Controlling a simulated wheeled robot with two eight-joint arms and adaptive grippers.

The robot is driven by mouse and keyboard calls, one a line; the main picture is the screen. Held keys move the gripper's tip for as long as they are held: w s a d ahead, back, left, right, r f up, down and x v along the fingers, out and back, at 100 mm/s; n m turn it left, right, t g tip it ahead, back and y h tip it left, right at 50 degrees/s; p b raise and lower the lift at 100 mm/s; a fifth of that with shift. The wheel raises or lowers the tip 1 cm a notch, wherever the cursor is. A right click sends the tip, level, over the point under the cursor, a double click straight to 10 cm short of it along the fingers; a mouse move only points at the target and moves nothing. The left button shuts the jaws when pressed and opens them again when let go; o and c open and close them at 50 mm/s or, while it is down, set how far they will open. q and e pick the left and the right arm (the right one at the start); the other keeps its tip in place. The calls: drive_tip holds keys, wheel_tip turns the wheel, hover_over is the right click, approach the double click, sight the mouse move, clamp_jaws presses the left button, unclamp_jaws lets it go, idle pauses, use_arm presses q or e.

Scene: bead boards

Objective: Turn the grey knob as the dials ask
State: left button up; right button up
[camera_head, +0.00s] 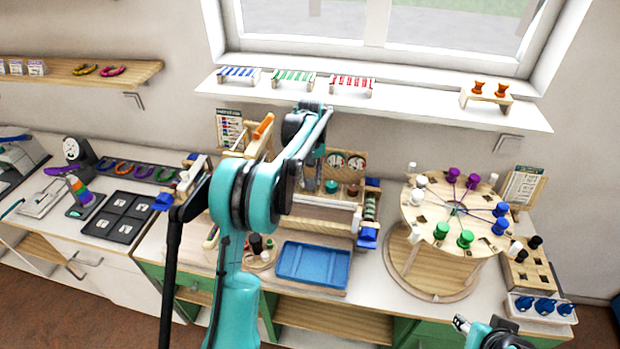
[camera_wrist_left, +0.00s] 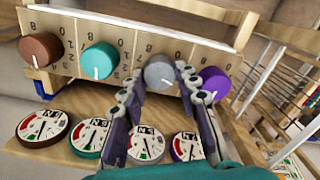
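The grey knob (camera_wrist_left: 160,73) sits on a wooden panel (camera_wrist_left: 138,48) between the teal knob (camera_wrist_left: 99,60) and the purple knob (camera_wrist_left: 213,82). The brown knob (camera_wrist_left: 40,50) is at the far left. My left gripper (camera_wrist_left: 160,80) has a finger on each side of the grey knob, seemingly touching it. Round dials lie along the panel: brown-rimmed (camera_wrist_left: 43,127), teal-rimmed (camera_wrist_left: 90,137), grey-rimmed (camera_wrist_left: 146,144) and purple-rimmed (camera_wrist_left: 187,147). In the head view my left arm hides the grey knob. My right gripper (camera_head: 463,324) is at the bottom edge, partly cut off.
A blue tray (camera_head: 313,266) lies in front of the panel. A round wooden stand with coloured pegs (camera_head: 428,222) is to the right. Black compartment trays (camera_head: 119,216) lie at the left. A wire rack (camera_wrist_left: 285,85) stands beside the purple knob in the wrist view.

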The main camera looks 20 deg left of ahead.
sight(311, 180)
idle(0.3)
use_arm(q)
drive_tip(key=m, duration=0.3)
drive_tip(key=shift+p, duration=0.35)
drive_tip(key=shift+d+m+p, duration=0.1)
drive_tip(key=shift+m+p, duration=0.2)
drive_tip(key=shift+m, duration=1.5)
drive_tip(key=o, duration=1.2)
drive_tip(key=shift+c, duration=0.2)
wheel_tip(311, 180, up, 12)
